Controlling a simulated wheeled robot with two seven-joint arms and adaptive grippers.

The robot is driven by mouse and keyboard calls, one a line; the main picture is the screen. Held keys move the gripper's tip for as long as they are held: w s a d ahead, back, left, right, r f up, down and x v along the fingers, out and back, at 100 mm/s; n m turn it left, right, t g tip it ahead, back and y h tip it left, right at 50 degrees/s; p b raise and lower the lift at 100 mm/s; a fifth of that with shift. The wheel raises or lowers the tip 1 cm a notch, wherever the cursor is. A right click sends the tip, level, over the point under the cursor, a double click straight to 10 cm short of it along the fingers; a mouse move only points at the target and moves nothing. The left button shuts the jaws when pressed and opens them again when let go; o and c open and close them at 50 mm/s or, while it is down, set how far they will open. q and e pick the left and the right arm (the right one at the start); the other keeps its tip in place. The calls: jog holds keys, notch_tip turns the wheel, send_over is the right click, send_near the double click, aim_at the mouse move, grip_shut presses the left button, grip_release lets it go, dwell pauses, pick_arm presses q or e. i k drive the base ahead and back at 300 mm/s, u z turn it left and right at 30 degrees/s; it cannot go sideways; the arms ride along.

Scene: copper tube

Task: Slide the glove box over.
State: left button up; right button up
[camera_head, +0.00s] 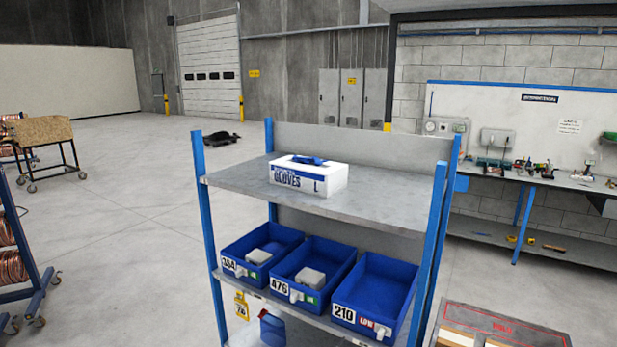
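The glove box (308,176) is white with a blue opening on top and "GLOVES L" printed on its front. It sits flat on the grey top shelf (390,204) of a blue-posted rack, around the middle of the shelf. A blue glove pokes up from its opening. Neither of my grippers shows in the head view.
Blue bins, including the bin marked 210 (375,294), stand on the shelf below. The top shelf is bare left and right of the box, with a raised back panel (360,145) behind. A workbench (545,180) with tools stands at right; a cart (42,135) at left.

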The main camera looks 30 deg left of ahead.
aim_at(315, 176)
jog(key=k, duration=0.55)
jog(key=u, duration=0.45)
jog(key=i, duration=1.15)
jog(key=u, duration=0.2)
